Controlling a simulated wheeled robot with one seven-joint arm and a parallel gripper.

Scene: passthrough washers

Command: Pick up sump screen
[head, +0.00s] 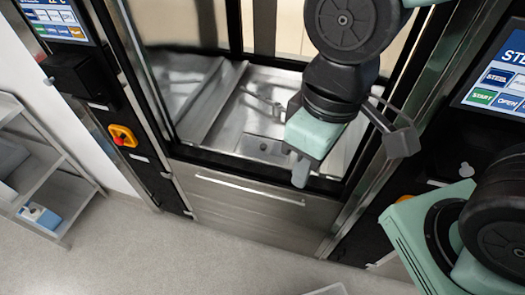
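My gripper (300,174) hangs over the front edge of the open washer chamber, below my mint-green wrist. One pale grey finger shows; whether it is open or shut cannot be made out. The chamber floor (222,128) is shiny metal. A small metal fitting with dark holes (262,147) lies low on it, just left of my gripper; it may be the sump screen, but I cannot tell for sure. My wrist and arm hide the right part of the chamber.
A steel front panel with a long handle (250,190) is below the opening. Black side columns frame it, the left one bearing a yellow and red switch (123,136). A grey shelf rack (52,190) stands at left, with a blue and white box (40,215).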

